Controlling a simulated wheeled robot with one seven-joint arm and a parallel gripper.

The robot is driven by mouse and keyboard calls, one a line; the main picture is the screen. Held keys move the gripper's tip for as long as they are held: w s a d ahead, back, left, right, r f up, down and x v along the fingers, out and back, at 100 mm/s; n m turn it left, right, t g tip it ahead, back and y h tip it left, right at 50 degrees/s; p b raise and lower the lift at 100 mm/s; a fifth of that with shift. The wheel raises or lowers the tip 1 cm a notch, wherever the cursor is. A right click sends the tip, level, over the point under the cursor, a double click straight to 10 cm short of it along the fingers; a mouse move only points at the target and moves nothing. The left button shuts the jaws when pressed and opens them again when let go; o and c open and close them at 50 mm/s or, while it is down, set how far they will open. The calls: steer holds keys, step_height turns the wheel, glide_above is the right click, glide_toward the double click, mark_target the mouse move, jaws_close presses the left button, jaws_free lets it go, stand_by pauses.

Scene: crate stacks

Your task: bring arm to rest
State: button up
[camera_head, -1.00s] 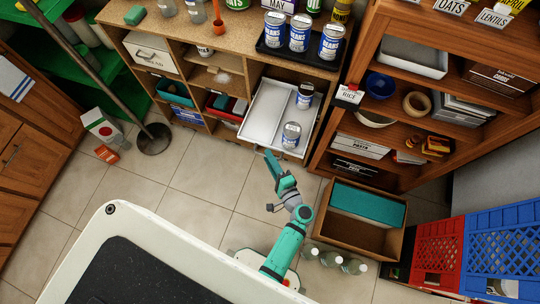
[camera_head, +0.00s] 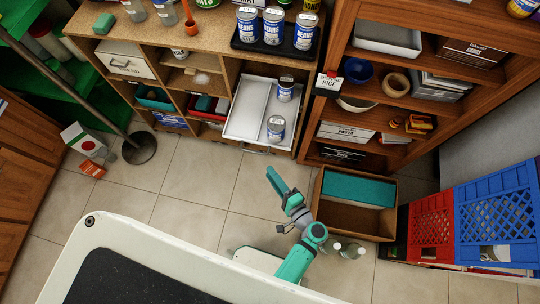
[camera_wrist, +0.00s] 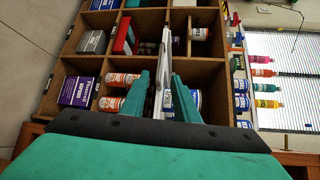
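My green arm reaches up from the lower middle of the head view, over the tiled floor. My gripper (camera_head: 274,178) is in front of the pulled-out white drawer (camera_head: 249,108) and looks apart from it. In the wrist view my gripper's two green fingers (camera_wrist: 159,80) stand apart with a gap between them. I see nothing held between them. Two blue-and-white cans stand in the drawer, a rear can (camera_head: 286,90) and a front can (camera_head: 276,128).
A wooden box with a teal block (camera_head: 358,188) stands right of my arm, with bottles (camera_head: 350,250) before it. Red (camera_head: 432,222) and blue (camera_head: 497,212) crates stand at right.

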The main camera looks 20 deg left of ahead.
stand_by(0.5)
steer(key=s+d+f+n+h, duration=0.1)
steer(key=s+d+f+h, duration=0.4)
steer(key=s+h, duration=0.4)
steer(key=s+d+r+n+h, duration=0.1)
steer(key=s+d+r+n, duration=0.1)
steer(key=s+d+r, duration=0.15)
steer(key=s+r+n+t+h, duration=0.1)
steer(key=s+r+n+t, duration=0.1)
steer(key=r, duration=1)
steer(key=s+r+n+t+h, duration=0.1)
steer(key=r+n+t+h, duration=0.1)
steer(key=r, duration=0.9)
steer(key=shift+s+d+r+n+t, duration=0.35)
steer(key=shift+n+t, duration=0.45)
steer(key=shift+n, duration=0.3)
